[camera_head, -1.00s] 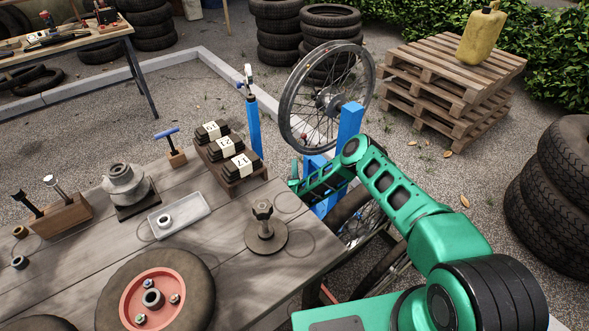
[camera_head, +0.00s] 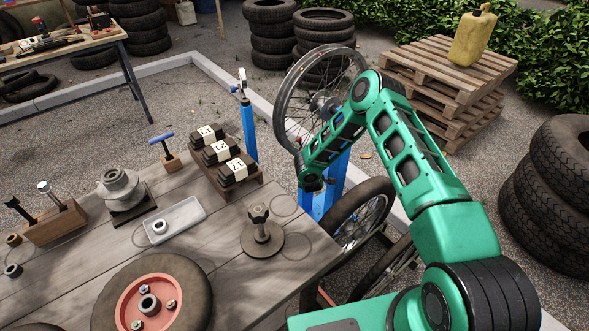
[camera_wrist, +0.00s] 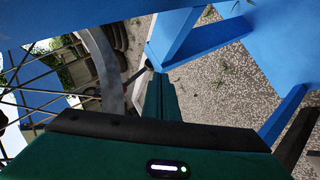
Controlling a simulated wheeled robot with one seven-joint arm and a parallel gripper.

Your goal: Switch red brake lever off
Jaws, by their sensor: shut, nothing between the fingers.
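I cannot make out a red brake lever in either view. A spoked wheel (camera_head: 318,100) sits in a blue stand (camera_head: 335,180) beyond the table's right edge. My gripper (camera_wrist: 160,85) is shut and empty in the wrist view, with blue stand parts (camera_wrist: 205,45) close around it and wheel spokes (camera_wrist: 30,85) at the left. In the head view my forearm reaches down in front of the stand and hides part of it and the lower rim of the wheel. The fingertips are hard to tell there.
The wooden table (camera_head: 205,245) carries a tyre with a red hub (camera_head: 150,300), a post on a round base (camera_head: 261,235), a grey tray (camera_head: 185,225) and numbered blocks (camera_head: 232,170). Another spoked wheel (camera_head: 362,215) stands below my arm. Pallets (camera_head: 440,75) stand behind.

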